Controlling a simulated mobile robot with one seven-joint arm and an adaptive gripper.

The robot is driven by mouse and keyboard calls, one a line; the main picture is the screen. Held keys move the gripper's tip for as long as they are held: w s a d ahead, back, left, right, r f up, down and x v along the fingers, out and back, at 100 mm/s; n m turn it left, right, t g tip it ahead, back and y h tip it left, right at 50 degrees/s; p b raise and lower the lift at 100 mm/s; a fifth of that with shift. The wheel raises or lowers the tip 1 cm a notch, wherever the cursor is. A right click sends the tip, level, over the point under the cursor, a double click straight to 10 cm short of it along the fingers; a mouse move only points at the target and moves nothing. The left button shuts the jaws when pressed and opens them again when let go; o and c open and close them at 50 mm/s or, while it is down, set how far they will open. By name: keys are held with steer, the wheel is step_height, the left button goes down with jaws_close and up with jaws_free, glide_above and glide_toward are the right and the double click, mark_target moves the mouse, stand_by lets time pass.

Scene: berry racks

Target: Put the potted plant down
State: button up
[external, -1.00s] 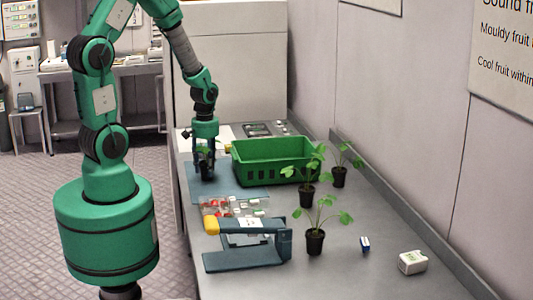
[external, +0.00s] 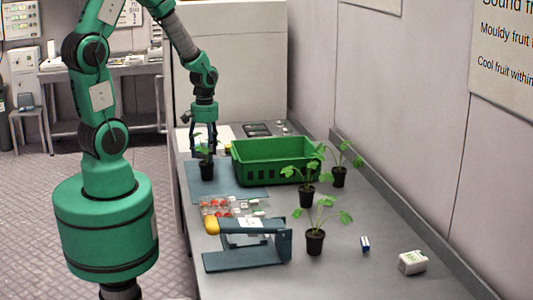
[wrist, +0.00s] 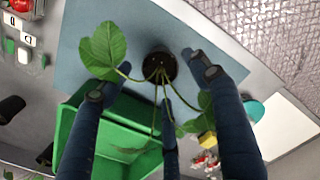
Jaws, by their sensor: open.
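The potted plant (external: 207,171) stands upright in its black pot on the blue-grey mat (external: 238,190), left of the green crate. In the wrist view the black pot (wrist: 159,66) rests on the mat (wrist: 190,22), with its stems and leaves reaching back between the fingers. My gripper (external: 204,150) is directly above and slightly behind the plant. Its fingers (wrist: 150,85) are spread open and apart from the pot, and leaves overlap them.
The green crate (external: 236,163) is close on the right. Several other potted plants (external: 315,242) stand on the bench further right. A blue sealer-like device with a yellow end (external: 212,226) and a punnet of red berries (external: 215,208) sit in front. A small white box (external: 412,262) lies at front right.

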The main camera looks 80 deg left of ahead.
mark_target(207, 163)
step_height(207, 163, up, 6)
steer(key=p, duration=0.1)
steer(key=shift+r, duration=0.25)
steer(key=shift+r, duration=0.1)
stand_by(0.7)
steer(key=w+d+r+m+t+y, duration=0.15)
steer(key=d+r+m, duration=0.45)
steer(key=d+r, duration=0.65)
steer(key=s+d+r+m+t+h, duration=0.1)
steer(key=s+d+r+m+t, duration=0.3)
steer(key=r, duration=0.9)
steer(key=s+d+m, duration=0.2)
steer(key=d+m, duration=0.2)
steer(key=d, duration=0.2)
steer(key=shift+s+d+r+m, duration=0.15)
steer(key=shift+d+m, duration=0.1)
steer(key=shift+m, duration=0.05)
